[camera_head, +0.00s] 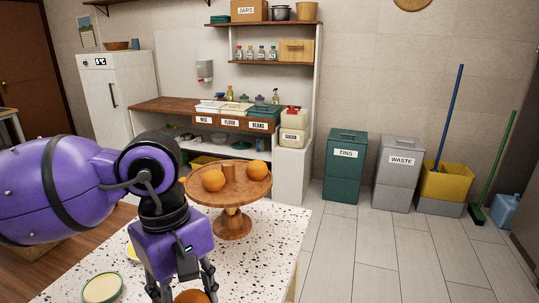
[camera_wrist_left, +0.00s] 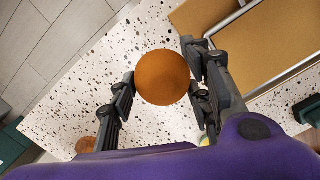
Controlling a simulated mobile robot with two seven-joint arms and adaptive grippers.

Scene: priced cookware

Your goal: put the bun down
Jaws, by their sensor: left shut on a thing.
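The bun is round and orange-brown. It sits between the fingers of my left gripper in the left wrist view (camera_wrist_left: 162,77), and its top shows at the bottom edge of the head view (camera_head: 192,297). My left gripper (camera_head: 182,285) is shut on it, over the speckled white counter (camera_head: 262,232). The gripper points down. I cannot tell whether the bun touches the counter, as its underside is hidden. My right gripper is in neither view.
A wooden pedestal stand (camera_head: 232,222) behind my gripper holds two orange round things (camera_head: 213,180) and a small brown cup (camera_head: 229,172). A shallow round dish (camera_head: 102,287) lies at the front left. A brown board or tray (camera_wrist_left: 262,60) is at upper right in the wrist view.

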